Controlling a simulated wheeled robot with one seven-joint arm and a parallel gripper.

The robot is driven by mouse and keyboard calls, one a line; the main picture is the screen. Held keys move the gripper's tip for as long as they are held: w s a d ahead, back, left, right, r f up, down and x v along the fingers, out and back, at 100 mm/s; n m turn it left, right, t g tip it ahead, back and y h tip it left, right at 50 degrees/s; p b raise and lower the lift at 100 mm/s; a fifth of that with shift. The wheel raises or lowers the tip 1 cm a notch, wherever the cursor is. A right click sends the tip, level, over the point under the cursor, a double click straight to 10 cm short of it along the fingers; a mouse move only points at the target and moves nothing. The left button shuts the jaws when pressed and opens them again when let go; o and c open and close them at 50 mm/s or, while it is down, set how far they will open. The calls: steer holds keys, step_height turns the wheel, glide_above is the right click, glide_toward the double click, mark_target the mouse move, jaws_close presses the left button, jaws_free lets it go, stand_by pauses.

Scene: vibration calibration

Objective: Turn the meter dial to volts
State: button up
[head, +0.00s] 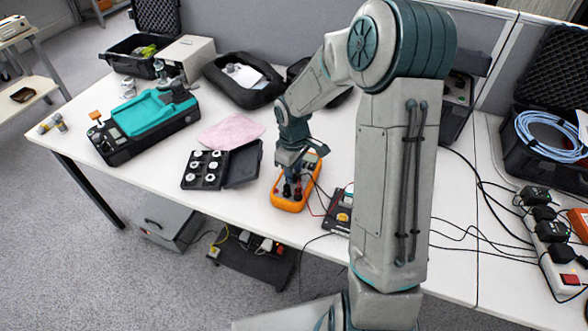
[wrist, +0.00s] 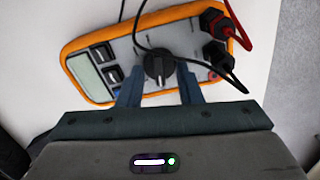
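The meter is an orange-cased multimeter (head: 287,206) on the white table, under my gripper (head: 292,172). In the wrist view the meter (wrist: 98,37) fills the upper middle, with its grey display (wrist: 85,72) at the left. Its black dial (wrist: 158,66) is in the middle of the face. My gripper (wrist: 159,76) is open, with one blue finger on each side of the dial and visible gaps between. The dial's scale markings are too small to read. In the head view my gripper hides the dial.
Black and red plugs (wrist: 216,52) with leads stand at the meter's right end in the wrist view; one black lead passes by the dial. A black case of round parts (head: 206,169) lies left of the meter. A small dark device (head: 339,210) lies right.

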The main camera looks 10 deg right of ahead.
steer(key=shift+m, duration=0.3)
steer(key=m+b, duration=0.1)
steer(key=m, duration=0.2)
steer(key=shift+b, duration=0.4)
steer(key=shift+w+d+m+b, duration=0.15)
steer(key=shift+m+b, duration=0.4)
steer(key=shift+m, duration=1.45)
steer(key=o, duration=1)
steer(key=shift+c, duration=0.2)
steer(key=shift+r, duration=0.1)
step_height(320, 180, up, 14)
steer(key=shift+p, duration=0.45)
